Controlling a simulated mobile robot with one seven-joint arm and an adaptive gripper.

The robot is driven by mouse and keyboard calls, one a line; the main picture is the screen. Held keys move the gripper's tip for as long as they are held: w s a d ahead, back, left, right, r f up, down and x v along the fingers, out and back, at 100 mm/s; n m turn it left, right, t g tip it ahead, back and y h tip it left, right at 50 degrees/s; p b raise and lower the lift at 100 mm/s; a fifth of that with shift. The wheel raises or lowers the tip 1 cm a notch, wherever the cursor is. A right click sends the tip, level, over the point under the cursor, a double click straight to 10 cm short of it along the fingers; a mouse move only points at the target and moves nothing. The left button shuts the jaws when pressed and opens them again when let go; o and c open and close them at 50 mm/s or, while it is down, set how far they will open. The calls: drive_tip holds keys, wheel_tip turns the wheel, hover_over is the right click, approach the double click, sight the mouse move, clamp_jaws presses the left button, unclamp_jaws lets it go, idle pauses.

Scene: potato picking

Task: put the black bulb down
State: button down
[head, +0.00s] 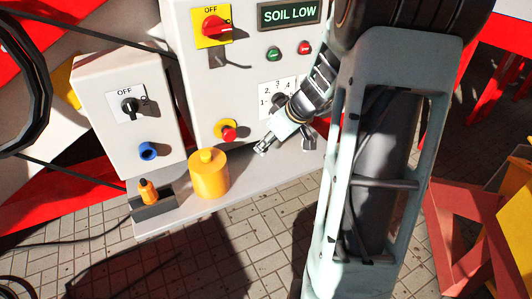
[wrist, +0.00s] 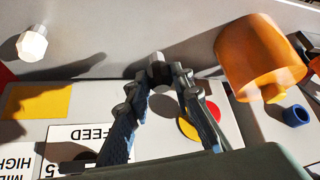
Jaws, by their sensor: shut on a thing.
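My gripper (head: 263,147) hangs over the grey shelf (head: 160,222), in front of the control panel and right of the yellow cylinder in the head view. In the wrist view its two dark fingers (wrist: 158,72) come together at the tips around a small dark grey piece, the black bulb (wrist: 157,66). Most of the bulb is hidden by the fingertips. I cannot tell whether it touches the shelf. A white faceted knob-like piece (wrist: 32,42) stands apart on the shelf at the upper left of the wrist view.
The yellow cylinder (head: 209,175) stands on the shelf, orange in the wrist view (wrist: 255,58). An orange bulb-like piece (head: 147,190) sits in a dark holder (head: 153,206) at the shelf's left. A red button (head: 229,133) projects from the panel. Bare shelf lies around my fingertips.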

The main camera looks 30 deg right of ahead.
drive_tip(key=shift+d+f, duration=0.35)
drive_tip(key=shift+f, duration=0.1)
drive_tip(key=shift+w+d+f+b, duration=0.1)
drive_tip(key=shift+f+b, duration=0.1)
drive_tip(key=shift+f, duration=0.45)
drive_tip(key=shift+d+f+b, duration=0.15)
drive_tip(key=shift+f+b, duration=0.1)
drive_tip(key=shift+f, duration=0.35)
drive_tip(key=shift+w+d+f+b, duration=0.1)
drive_tip(key=shift+f+b, duration=0.1)
drive_tip(key=shift+f, duration=0.45)
drive_tip(key=shift+f+b, duration=0.2)
drive_tip(key=shift+b, duration=0.2)
drive_tip(key=c, duration=1.7)
unclamp_jaws()
drive_tip(key=shift+r, duration=0.1)
drive_tip(key=shift+s+r, duration=0.1)
drive_tip(key=shift+r+p, duration=0.25)
drive_tip(key=shift+p, duration=0.3)
drive_tip(key=p+v, duration=0.2)
drive_tip(key=v, duration=0.9)
drive_tip(key=shift+s+d+r, duration=0.1)
drive_tip(key=shift+s+r, duration=0.1)
drive_tip(key=shift+p, duration=0.3)
